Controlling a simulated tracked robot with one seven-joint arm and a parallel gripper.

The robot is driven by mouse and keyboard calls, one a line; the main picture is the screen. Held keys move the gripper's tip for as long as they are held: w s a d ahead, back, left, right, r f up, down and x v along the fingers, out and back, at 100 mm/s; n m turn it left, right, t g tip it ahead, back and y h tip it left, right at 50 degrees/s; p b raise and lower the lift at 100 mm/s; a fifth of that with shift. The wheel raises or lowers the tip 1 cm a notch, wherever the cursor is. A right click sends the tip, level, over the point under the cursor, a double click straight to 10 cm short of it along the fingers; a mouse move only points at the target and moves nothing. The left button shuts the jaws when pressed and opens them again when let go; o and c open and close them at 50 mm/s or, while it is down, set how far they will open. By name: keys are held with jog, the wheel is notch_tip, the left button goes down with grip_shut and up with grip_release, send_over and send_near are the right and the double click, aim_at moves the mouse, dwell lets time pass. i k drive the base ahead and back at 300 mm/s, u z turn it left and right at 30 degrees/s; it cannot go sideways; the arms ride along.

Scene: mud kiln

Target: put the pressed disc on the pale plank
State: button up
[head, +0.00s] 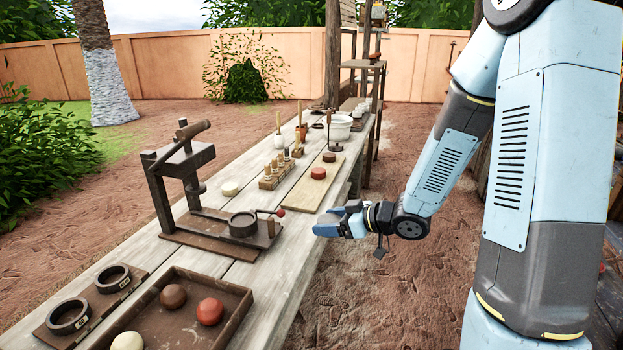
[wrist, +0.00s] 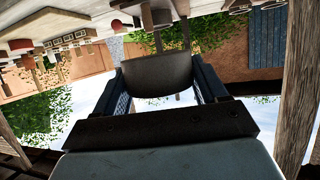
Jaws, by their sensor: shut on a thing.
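My gripper (head: 326,222) is off the right edge of the bench, beside the near end of the pale plank (head: 300,197). In the wrist view, my gripper (wrist: 160,88) is shut on a dull grey-brown disc (wrist: 160,78) with a rounded edge, held between the two fingers. In the head view the disc is mostly hidden by the fingers. The plank lies flat on the bench. A red disc (head: 318,173) and a dark brown disc (head: 329,157) rest on it towards its far end. The plank's near part is bare.
A dark press (head: 183,175) with a ring mould (head: 243,224) stands left of my gripper. A tray (head: 238,292) holds clay balls at the front. A stamp rack (head: 274,178) and a cream lump (head: 230,188) lie left of the plank. Open ground lies right of the bench.

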aim_at(305, 197)
jog(key=u, duration=0.05)
jog(key=i, duration=0.85)
jog(key=z, duration=0.1)
